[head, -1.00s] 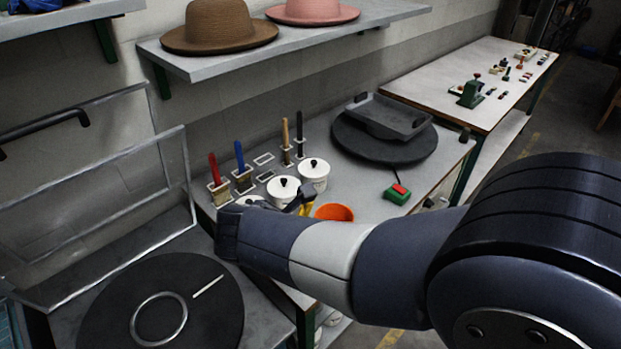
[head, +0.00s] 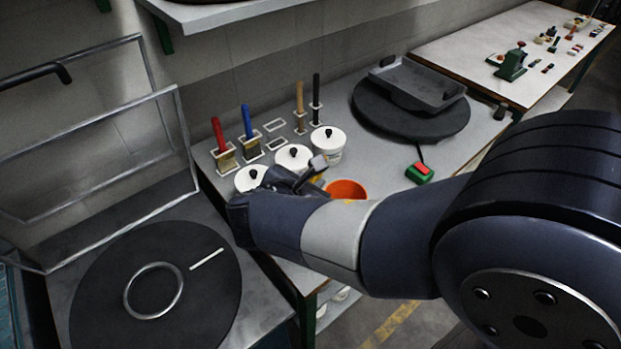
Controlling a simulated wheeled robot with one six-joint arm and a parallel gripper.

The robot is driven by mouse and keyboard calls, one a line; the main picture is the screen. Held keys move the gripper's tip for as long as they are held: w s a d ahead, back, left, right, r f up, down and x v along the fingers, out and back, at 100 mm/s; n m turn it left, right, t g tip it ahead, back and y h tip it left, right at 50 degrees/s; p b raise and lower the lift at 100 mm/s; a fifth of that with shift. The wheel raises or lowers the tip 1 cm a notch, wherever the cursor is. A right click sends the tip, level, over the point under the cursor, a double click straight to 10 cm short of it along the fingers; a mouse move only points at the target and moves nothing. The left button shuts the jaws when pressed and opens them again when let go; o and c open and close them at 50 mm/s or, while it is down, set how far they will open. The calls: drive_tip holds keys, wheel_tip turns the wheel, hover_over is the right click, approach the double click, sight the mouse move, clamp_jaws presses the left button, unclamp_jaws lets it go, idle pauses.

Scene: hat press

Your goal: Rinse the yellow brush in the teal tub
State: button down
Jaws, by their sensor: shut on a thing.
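My gripper (head: 312,170) shows only in part beyond my forearm, over the worktable near the white lidded pots. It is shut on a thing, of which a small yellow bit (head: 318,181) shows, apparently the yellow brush. My arm hides most of the brush, so its bristles and tilt cannot be told. A teal edge (head: 10,310), apparently of the teal tub, shows at the far left border. The tub's inside is out of view.
White lidded pots (head: 328,141), an orange bowl (head: 347,189) and upright brushes with red (head: 218,134), blue (head: 247,122), tan and black handles stand close around. A green box with a red button (head: 420,172) is to the right. A round dark plate (head: 155,250) lies at left.

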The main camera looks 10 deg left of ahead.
drive_tip(key=shift+f+b, duration=3.8)
drive_tip(key=shift+f, duration=1.1)
drive_tip(key=shift+r, duration=0.15)
wheel_tip(320, 180, up, 12)
drive_tip(key=p, duration=1)
drive_tip(key=shift+f, duration=0.2)
idle(0.5)
